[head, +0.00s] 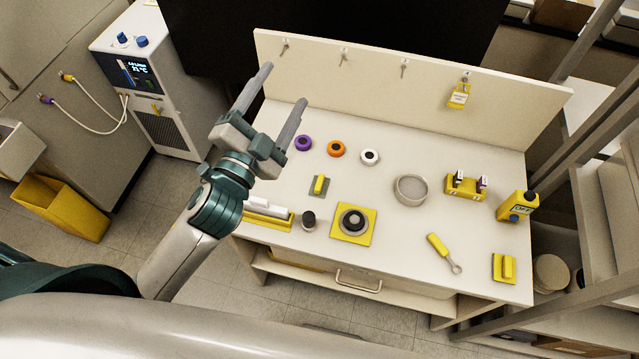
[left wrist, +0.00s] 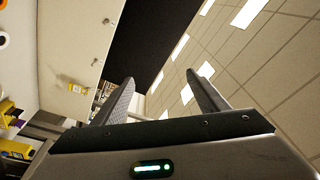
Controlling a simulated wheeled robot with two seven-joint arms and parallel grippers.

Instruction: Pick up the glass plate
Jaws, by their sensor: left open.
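A small grey, see-through-looking square plate with a yellow grip on top (head: 318,186) lies flat on the bench, left of its middle; it is probably the glass plate. My left gripper (head: 285,86) is open and empty, raised above the bench's back left part, its fingers pointing up and to the right. It is well apart from the plate. In the left wrist view the two fingers of my left gripper (left wrist: 160,78) stand apart with nothing between them, facing the ceiling; the plate is not seen there. My right gripper is not in view.
The bench (head: 440,165) also holds purple, orange and white rings (head: 369,157), a round dish (head: 410,190), a yellow base with a dark knob (head: 353,223), a yellow-handled wrench (head: 443,252) and a yellow block (head: 504,268). A backboard with hooks (head: 400,85) closes the rear.

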